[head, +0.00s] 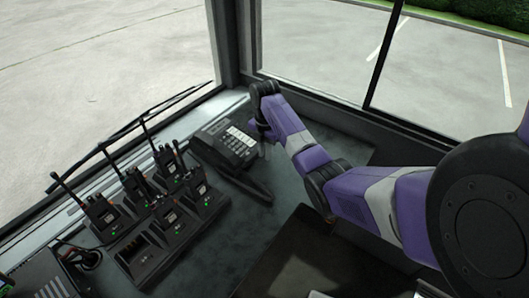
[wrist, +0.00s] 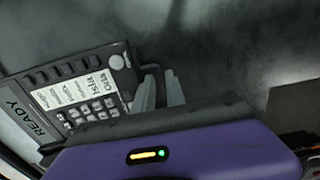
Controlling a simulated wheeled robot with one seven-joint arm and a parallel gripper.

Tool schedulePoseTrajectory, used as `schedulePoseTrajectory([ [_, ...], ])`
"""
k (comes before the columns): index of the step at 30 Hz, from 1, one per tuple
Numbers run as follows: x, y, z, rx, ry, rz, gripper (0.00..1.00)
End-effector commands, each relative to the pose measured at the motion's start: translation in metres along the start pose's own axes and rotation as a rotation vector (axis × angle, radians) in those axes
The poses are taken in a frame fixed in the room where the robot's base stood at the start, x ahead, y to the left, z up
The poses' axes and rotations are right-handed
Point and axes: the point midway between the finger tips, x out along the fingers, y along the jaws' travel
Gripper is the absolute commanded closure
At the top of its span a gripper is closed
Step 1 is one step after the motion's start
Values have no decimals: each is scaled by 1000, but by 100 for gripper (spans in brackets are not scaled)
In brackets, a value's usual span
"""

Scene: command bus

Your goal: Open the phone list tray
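The dark desk phone (head: 226,147) stands on the console near the windscreen, with a keypad and a pale label panel. It also shows in the wrist view (wrist: 72,92), at the left. I cannot make out a separate phone list tray. My gripper (head: 262,133) is at the phone's right side, pointing down. In the wrist view its two grey fingertips (wrist: 160,90) are apart, just beside the phone's edge. A thin dark loop (wrist: 153,68) sticks out from the phone's edge and curves down toward the gap between the fingers. I cannot tell whether they touch it.
Several handheld radios (head: 140,190) with upright antennas stand in chargers left of the phone. The console top (head: 290,185) to the right is clear. A window post (head: 222,50) rises behind.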

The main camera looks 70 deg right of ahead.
Motion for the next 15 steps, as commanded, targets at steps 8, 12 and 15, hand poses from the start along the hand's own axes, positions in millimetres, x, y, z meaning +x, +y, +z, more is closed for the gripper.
schedulePoseTrajectory([
  [8, 4, 0, 0, 0, -1, 1, 84],
  [12, 4, 0, 0, 0, -1, 1, 100],
  [15, 4, 0, 0, 0, -1, 1, 100],
])
